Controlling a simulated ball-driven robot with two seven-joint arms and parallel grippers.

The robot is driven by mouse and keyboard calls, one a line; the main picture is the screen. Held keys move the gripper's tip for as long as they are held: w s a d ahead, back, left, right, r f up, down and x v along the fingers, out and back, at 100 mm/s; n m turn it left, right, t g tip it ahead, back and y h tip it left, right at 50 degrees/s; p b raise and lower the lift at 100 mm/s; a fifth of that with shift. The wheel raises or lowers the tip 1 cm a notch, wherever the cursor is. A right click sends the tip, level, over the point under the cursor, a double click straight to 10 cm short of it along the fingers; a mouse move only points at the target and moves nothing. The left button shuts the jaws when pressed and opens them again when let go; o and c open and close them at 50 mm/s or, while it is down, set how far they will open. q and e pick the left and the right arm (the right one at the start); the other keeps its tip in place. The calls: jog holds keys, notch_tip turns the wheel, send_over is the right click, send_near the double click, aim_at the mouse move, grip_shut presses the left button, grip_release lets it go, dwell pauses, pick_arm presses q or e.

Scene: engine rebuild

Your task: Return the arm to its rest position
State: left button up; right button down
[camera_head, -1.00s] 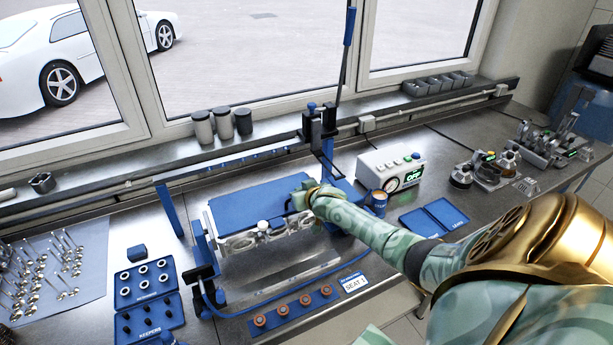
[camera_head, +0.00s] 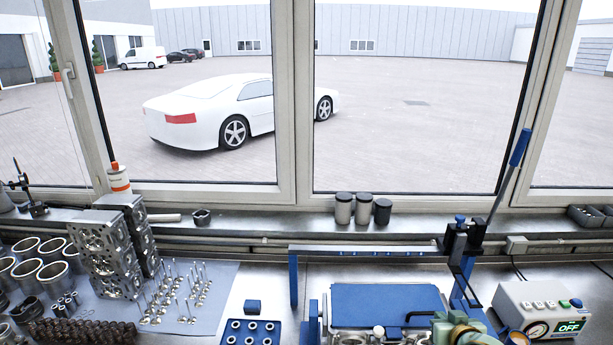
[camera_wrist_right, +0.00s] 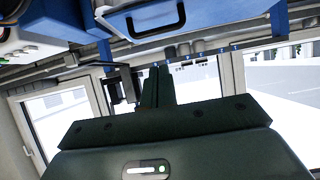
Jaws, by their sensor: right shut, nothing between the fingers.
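My right gripper (camera_head: 455,328) shows only in part at the bottom right of the head view, as a green and gold piece of hand beside the bench fixture. In the right wrist view its dark fingers (camera_wrist_right: 157,84) are together and empty. A blue-topped fixture (camera_head: 385,299) stands by the hand in the head view. In the tilted wrist view, a blue block with a black handle (camera_wrist_right: 158,30) lies beyond the fingertips, apart from them. My left gripper is out of view.
A tall post with a blue-gripped lever (camera_head: 520,147) rises behind the hand. A control box (camera_head: 543,308) reading OFF stands to the right. Valves on a mat (camera_head: 215,290), cylinder heads (camera_head: 105,250) and a blue parts tray (camera_head: 250,332) are to the left. Three canisters (camera_head: 363,208) stand on the sill.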

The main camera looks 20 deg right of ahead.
jog(key=s+a+f+n+g, duration=0.1)
jog(key=s+a+n+g, duration=0.1)
jog(key=s+a+n, duration=0.75)
jog(key=s+a+r+n+g, duration=0.1)
jog(key=s+a+r, duration=0.25)
jog(key=s, duration=0.25)
jog(key=s+a+r+g, duration=0.2)
jog(key=s+a+r, duration=0.1)
jog(key=s+a, duration=0.2)
jog(key=s+a+f+g+y+b, duration=0.15)
jog(key=f+b, duration=0.55)
jog(key=f, duration=1.4)
jog(key=s+a+f+g+y+b, duration=0.2)
jog(key=f+b, duration=0.5)
jog(key=f, duration=1.3)
jog(key=s+f+m+g+b, duration=0.1)
jog(key=s+f+b, duration=0.5)
jog(key=s+f, duration=0.4)
jog(key=s+f+m+g+b, duration=0.1)
jog(key=s+f+b, duration=0.5)
jog(key=f, duration=1.2)
jog(key=s+m, duration=0.1)
jog(key=s, duration=0.3)
jog(key=shift+s+a+b, duration=0.3)
jog(key=shift+s+a, duration=0.05)
